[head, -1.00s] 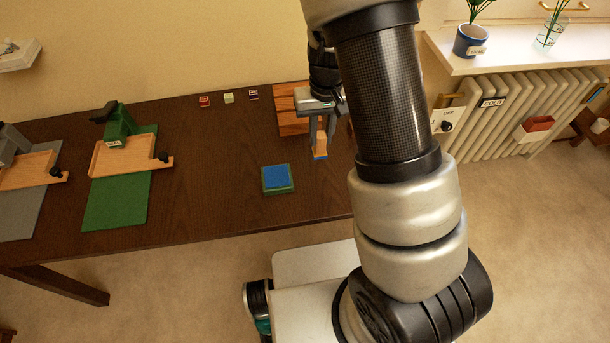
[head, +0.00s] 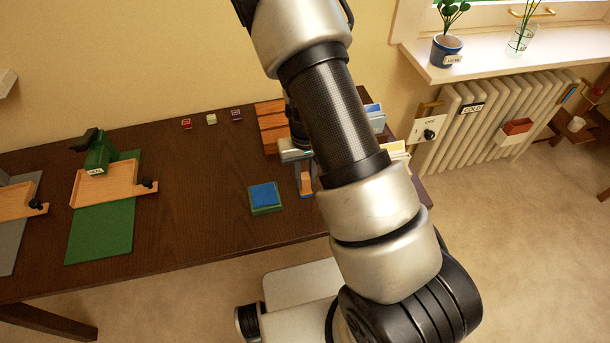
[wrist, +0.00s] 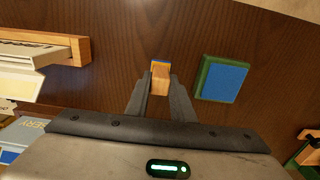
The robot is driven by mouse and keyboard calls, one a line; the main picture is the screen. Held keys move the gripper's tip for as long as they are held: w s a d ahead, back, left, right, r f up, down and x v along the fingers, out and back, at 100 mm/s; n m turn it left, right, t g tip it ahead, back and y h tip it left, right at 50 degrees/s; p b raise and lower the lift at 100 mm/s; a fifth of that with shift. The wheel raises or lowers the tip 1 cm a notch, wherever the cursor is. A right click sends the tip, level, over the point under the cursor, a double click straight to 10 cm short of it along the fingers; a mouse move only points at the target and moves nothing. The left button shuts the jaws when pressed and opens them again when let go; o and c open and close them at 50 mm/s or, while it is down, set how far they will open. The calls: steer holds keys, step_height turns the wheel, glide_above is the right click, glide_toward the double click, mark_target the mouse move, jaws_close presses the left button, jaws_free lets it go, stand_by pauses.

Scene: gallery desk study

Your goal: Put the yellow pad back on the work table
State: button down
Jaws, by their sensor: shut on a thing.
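My gripper (head: 305,183) is shut on a small wooden block with a blue end (wrist: 160,78). In the wrist view the block stands between the two fingertips, over the dark work table (head: 205,205). In the head view it hangs just right of a square pad with a blue top and green case (head: 265,196), apart from it. The pad also shows right of the fingers in the wrist view (wrist: 221,79). I see no yellow pad in any view. Whether the block touches the table is not clear.
A green stamping stand (head: 100,185) on a green mat is at the left, with a grey one beside it. Small labelled blocks (head: 211,119) line the back. A wooden rack (head: 272,122) and cards (head: 375,115) are at the right. The table's middle is clear.

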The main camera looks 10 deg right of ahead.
steer(key=c, duration=2)
jaws_free()
steer(key=shift+f, duration=0.15)
steer(key=o, duration=0.5)
steer(key=shift+c, duration=0.2)
steer(key=shift+r, duration=0.2)
